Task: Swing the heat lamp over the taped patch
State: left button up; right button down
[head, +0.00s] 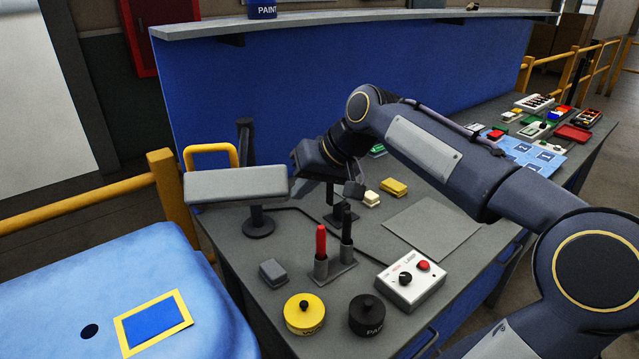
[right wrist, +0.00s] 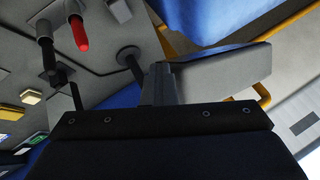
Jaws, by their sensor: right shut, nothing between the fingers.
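The heat lamp (head: 235,185) has a long grey box-shaped head above a dark round foot on the bench. A yellow hoop handle (head: 210,149) shows behind the head. The taped patch (head: 152,320), a blue rectangle framed in yellow tape, lies on the light-blue surface at lower left, in front of and left of the lamp. My right gripper (head: 304,188) is shut and empty by the lamp head's right end. In the right wrist view, its closed fingers (right wrist: 160,84) overlap the end of the lamp head (right wrist: 215,80); contact cannot be told. My left gripper is not in view.
A red and a black marker-like tool stand in a grey holder (head: 333,272). A white control box (head: 410,282), a yellow pot (head: 304,314) and a black pot (head: 367,315) stand on the near bench. A yellow rail (head: 168,195) rises between the blue surface and the lamp.

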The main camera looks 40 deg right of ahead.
aim_at(242, 200)
jog(key=w+a, duration=0.1)
jog(key=a, duration=0.2)
jog(key=w+a, duration=0.2)
jog(key=a, duration=0.1)
jog(key=w+a, duration=0.1)
jog(key=a, duration=0.3)
jog(key=shift+w+a, duration=0.1)
jog(key=shift+w, duration=0.15)
